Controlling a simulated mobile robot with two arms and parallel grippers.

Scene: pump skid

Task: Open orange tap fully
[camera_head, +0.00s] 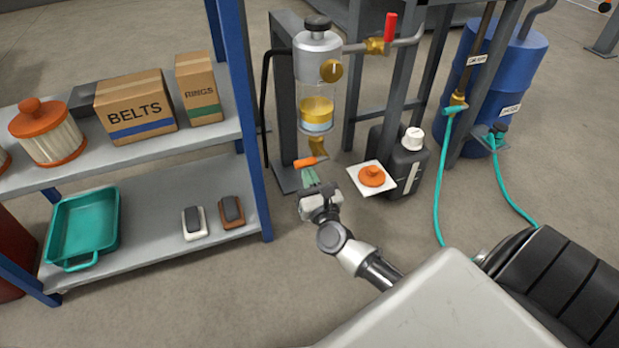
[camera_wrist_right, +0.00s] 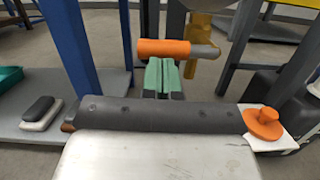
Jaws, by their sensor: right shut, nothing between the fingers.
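The orange tap handle (camera_head: 305,162) sits on a brass tap (camera_head: 318,146) below the glass bowl of the separator (camera_head: 316,110). In the right wrist view the orange handle (camera_wrist_right: 163,48) lies crosswise, with its grey stem to the right. My right gripper (camera_head: 310,176) has pale green fingers, shut and empty, just below the handle. In the right wrist view the fingertips (camera_wrist_right: 161,68) reach up to the handle's underside; I cannot tell whether they touch it. My left gripper is not in view.
A white plate (camera_head: 352,175) with an orange knob (camera_head: 372,176) is right of my gripper, beside a dark jug (camera_head: 402,160). A shelf (camera_head: 170,248) stands left. A red-handled valve (camera_head: 389,30) is above. Blue drum (camera_head: 510,70) and green hose (camera_head: 437,195) are right.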

